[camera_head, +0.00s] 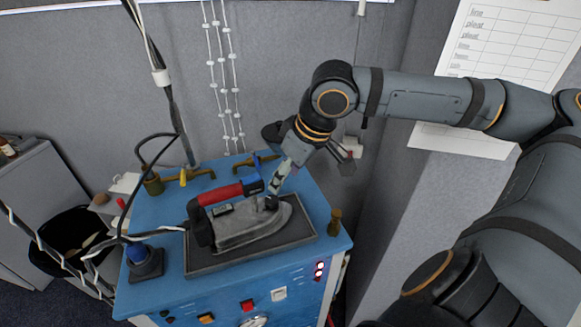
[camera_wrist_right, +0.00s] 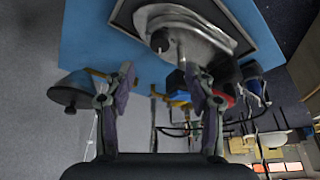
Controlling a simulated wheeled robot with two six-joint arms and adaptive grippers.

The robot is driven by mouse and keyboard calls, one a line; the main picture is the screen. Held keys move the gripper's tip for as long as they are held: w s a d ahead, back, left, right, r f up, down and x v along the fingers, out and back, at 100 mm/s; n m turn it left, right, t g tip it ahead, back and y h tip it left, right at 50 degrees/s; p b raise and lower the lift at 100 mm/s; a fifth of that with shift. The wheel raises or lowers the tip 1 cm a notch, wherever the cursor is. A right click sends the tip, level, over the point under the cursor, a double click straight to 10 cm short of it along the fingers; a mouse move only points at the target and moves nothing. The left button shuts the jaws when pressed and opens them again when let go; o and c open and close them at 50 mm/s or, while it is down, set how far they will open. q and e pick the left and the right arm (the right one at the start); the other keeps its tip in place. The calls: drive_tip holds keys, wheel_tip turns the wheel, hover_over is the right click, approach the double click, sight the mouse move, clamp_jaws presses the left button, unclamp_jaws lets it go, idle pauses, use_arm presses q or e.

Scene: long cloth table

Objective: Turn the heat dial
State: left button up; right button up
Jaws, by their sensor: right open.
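A grey clothes iron (camera_head: 250,228) with a red and black handle (camera_head: 225,193) lies on a dark rest plate (camera_head: 205,265) on the blue table. A small round knob (camera_head: 271,202) stands on top of the iron near the handle's front end. In the wrist view this knob (camera_wrist_right: 160,42) is ahead of the fingertips, on the iron's pale body (camera_wrist_right: 195,40). I cannot tell for sure that it is the heat dial. My right gripper (camera_head: 278,180) is above the iron's front part, pointing down; its fingers (camera_wrist_right: 162,80) are apart and empty. My left gripper is out of view.
The blue workstation (camera_head: 165,215) has brass valves (camera_head: 152,183) at the back, a dark blue-topped fixture (camera_head: 143,262) at left, a brass knob (camera_head: 335,222) at right and front-panel buttons (camera_head: 248,305). A cable runs from the iron. A grey wall stands behind.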

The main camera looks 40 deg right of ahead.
drive_tip(key=shift+v, duration=1.35)
drive_tip(key=shift+r, duration=0.1)
